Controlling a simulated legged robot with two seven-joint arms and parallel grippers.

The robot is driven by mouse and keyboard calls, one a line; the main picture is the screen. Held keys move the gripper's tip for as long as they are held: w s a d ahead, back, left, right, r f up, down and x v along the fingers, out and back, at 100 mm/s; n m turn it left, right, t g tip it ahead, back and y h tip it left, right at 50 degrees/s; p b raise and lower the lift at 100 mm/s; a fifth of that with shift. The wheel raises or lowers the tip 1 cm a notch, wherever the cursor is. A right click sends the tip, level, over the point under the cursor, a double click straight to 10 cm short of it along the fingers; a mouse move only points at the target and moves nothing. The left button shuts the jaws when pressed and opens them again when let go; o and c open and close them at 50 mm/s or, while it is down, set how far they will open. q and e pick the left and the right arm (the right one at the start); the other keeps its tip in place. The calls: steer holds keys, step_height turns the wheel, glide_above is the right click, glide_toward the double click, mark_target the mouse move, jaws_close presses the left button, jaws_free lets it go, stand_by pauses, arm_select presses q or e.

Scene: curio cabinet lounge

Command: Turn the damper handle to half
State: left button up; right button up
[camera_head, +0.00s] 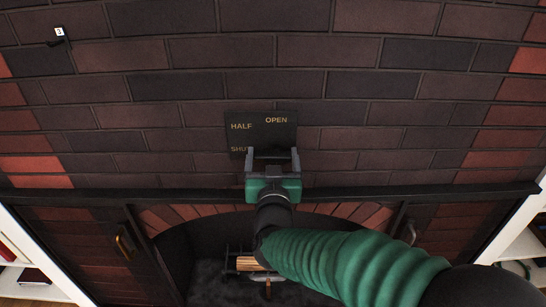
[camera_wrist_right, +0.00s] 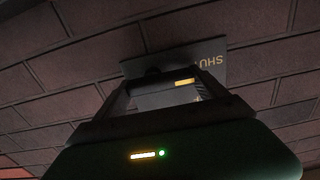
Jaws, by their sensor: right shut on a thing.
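The dark damper plate (camera_head: 262,122) is on the brick wall, with HALF at its upper left, OPEN at its upper right and SHUT at its lower left, partly covered. My right gripper (camera_head: 272,155) is at the plate's lower edge, shut on the damper handle. The handle is mostly hidden by the gripper in the head view, so its exact angle cannot be told. My left gripper is not in view.
Below the plate are a dark mantel ledge (camera_head: 150,194) and the fireplace opening, with logs (camera_head: 247,264) inside. A small white tag (camera_head: 59,31) is on the wall at upper left. White shelves stand at both sides. The wall around the plate is clear.

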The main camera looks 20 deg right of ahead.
steer(key=shift+f, duration=0.1)
steer(key=m+b, duration=0.2)
steer(key=m, duration=0.1)
steer(key=shift+m, duration=0.4)
steer(key=m, duration=0.1)
steer(key=m+b, duration=0.1)
steer(key=m, duration=0.1)
steer(key=m+b, duration=0.1)
steer(key=shift+d+r+m, duration=0.15)
steer(key=shift+r+m, duration=0.1)
steer(key=shift+m, duration=0.05)
steer(key=o, duration=1.3)
steer(key=shift+r, duration=0.1)
